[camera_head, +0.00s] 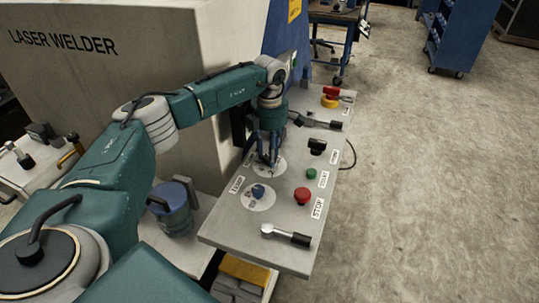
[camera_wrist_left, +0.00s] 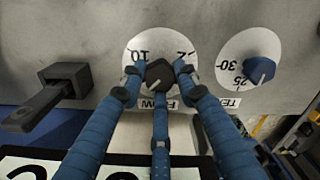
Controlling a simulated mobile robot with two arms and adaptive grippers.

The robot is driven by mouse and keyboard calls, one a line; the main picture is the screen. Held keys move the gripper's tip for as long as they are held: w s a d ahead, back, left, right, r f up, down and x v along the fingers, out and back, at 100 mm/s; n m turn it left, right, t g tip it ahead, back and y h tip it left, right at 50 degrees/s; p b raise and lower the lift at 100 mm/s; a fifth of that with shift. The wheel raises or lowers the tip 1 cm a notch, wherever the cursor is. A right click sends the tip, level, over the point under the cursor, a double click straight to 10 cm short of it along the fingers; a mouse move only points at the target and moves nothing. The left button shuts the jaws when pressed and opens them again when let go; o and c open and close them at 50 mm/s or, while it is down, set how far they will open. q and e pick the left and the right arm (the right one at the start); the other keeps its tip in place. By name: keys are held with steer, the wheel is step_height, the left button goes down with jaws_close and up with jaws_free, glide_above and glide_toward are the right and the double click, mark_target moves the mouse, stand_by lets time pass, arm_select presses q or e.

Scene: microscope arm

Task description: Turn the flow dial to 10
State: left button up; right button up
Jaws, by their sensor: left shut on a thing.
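The flow dial is a dark knob (camera_wrist_left: 159,73) on a round white plate (camera_wrist_left: 133,54), with the numbers 10 and 12 showing and a partly covered FLOW label below. My left gripper (camera_wrist_left: 157,88) has its three blue fingers closed around the knob. A short pale mark shows on the knob's lower part; I cannot tell the exact reading. In the head view my left gripper (camera_head: 268,158) points down onto the panel. There the white dial plate (camera_head: 281,168) shows beside the fingers and the knob is hidden. My right gripper is not in view.
A blue dial (camera_head: 258,191) sits close by; it also shows in the wrist view (camera_wrist_left: 262,69). The grey panel (camera_head: 230,232) also carries a red button (camera_head: 302,196), a green button (camera_head: 311,173), a black-handled lever (camera_head: 287,236) and a black switch (camera_head: 317,146). Open floor lies right.

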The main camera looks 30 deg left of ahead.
arm_select(q)
steer(key=shift+w+r, duration=0.1)
stand_by(0.4)
steer(key=o, duration=0.9)
step_height(320, 180, up, 12)
steer(key=shift+o, duration=1.3)
steer(key=shift+r, duration=0.1)
